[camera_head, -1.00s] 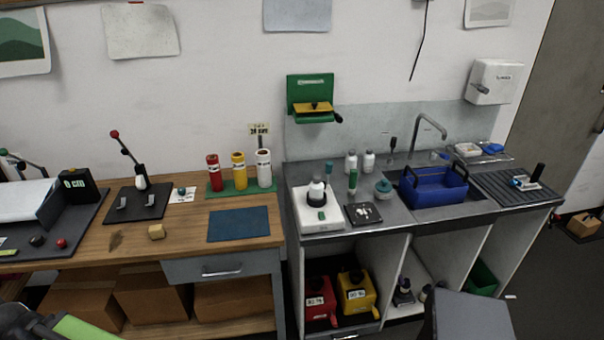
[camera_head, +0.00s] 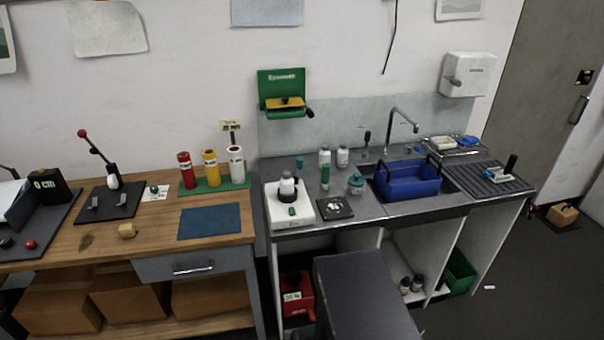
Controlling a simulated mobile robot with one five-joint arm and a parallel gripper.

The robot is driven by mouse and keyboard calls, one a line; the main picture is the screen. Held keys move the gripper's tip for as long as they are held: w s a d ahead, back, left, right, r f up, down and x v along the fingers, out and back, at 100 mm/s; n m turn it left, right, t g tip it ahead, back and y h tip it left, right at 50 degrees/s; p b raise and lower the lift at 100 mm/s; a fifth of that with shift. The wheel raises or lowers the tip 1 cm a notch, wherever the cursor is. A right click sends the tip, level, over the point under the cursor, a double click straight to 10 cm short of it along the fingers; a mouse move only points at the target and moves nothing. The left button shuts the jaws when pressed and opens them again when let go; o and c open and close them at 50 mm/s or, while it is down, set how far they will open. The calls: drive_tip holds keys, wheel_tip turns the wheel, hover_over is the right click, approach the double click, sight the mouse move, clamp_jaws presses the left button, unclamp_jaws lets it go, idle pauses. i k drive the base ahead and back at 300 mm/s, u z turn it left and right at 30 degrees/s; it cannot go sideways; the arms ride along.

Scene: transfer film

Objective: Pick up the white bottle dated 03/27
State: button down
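Several small white bottles are in view and no date is readable on any of them. Two stand at the back of the grey counter, the left white bottle (camera_head: 325,158) and the right white bottle (camera_head: 343,157). Two small bottles with dark tops, a left one (camera_head: 405,285) and a right one (camera_head: 417,283), stand in the open shelf below the counter. My gripper is not in view.
A blue bin (camera_head: 408,181) stands at the sink beside a drying rack (camera_head: 493,178). A teal jar (camera_head: 356,184) and a dark tray (camera_head: 335,208) are on the counter. A wooden bench (camera_head: 150,240) is left. A large dark grey shape (camera_head: 365,295) hides part of the lower shelf.

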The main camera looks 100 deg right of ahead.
sight(286, 182)
drive_tip(key=u, duration=0.05)
drive_tip(key=k, duration=1)
